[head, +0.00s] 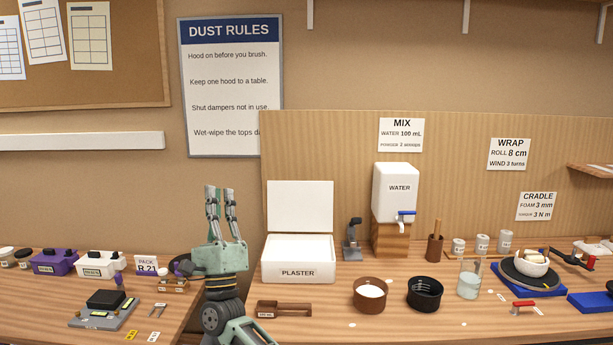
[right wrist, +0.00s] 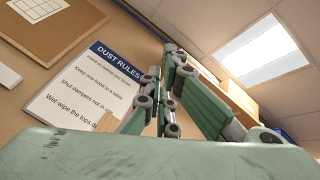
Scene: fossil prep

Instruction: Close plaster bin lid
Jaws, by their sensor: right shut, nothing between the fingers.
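The white plaster bin (head: 298,273) stands on the wooden bench in the head view, with its PLASTER label facing me. Its white lid (head: 300,206) stands upright along the back edge, so the bin is open. My right gripper (head: 220,190) is left of the bin and lid, apart from both. Its fingers point up, shut and empty. In the right wrist view the gripper's fingers (right wrist: 167,85) point up towards the wall and ceiling, and the bin is not seen there. My left gripper is not in view.
A white water container (head: 394,187) on a wooden block and a small dark stand (head: 352,240) are right of the bin. The DUST RULES sign (head: 229,90) hangs behind.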

